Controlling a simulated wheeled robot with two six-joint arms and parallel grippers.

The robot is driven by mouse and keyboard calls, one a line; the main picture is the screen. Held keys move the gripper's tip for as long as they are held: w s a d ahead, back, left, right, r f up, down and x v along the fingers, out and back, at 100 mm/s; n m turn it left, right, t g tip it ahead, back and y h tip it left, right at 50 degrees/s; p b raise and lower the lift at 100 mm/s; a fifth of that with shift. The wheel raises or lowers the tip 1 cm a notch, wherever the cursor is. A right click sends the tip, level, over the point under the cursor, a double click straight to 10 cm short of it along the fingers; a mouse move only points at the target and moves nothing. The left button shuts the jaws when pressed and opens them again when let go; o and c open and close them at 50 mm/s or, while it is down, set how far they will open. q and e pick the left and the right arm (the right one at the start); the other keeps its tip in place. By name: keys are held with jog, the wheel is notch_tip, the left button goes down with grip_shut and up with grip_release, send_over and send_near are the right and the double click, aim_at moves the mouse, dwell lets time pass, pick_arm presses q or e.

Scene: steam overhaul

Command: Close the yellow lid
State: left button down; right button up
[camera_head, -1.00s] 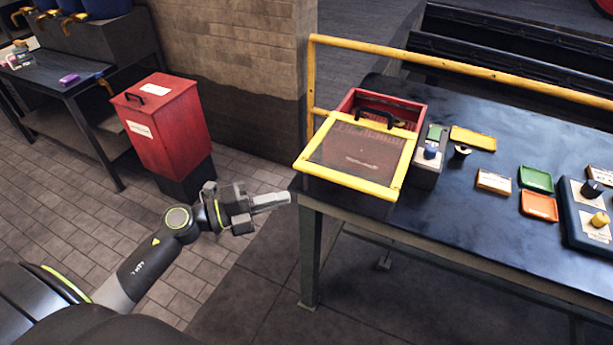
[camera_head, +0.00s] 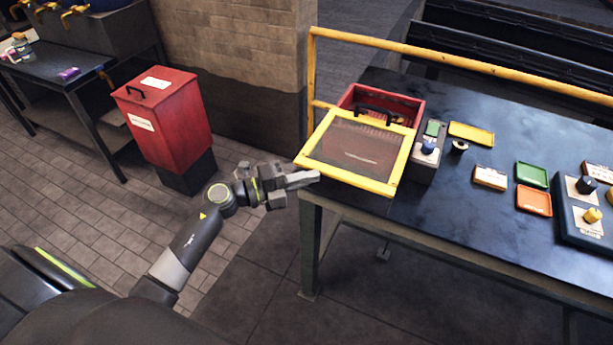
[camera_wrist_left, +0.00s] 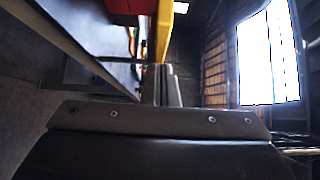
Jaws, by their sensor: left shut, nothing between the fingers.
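The yellow lid (camera_head: 398,172), a yellow frame around a dark see-through panel, lies over the front of a red box (camera_head: 419,112) at the left end of the workbench. The back of the box shows uncovered, and the lid's front edge reaches out past the bench edge. A black handle is near the lid's far edge. My left gripper (camera_head: 306,179) is shut and empty, just by the lid's front left corner; I cannot tell whether it touches. In the left wrist view, the shut fingers (camera_wrist_left: 167,86) point toward the yellow edge (camera_wrist_left: 164,35).
A yellow rail (camera_head: 450,64) runs behind. A red bin (camera_head: 175,125) stands on the floor at left. Floor before the bench is clear.

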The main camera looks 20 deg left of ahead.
aim_at(322, 153)
pick_arm(q)
jog(key=w+b, duration=0.1)
jog(key=w, duration=0.7)
jog(key=shift+d+f+b, duration=0.1)
jog(key=shift+d+b, duration=0.05)
jog(key=shift+b, duration=0.25)
jog(key=shift+w, duration=0.6)
jog(key=shift+s, duration=0.15)
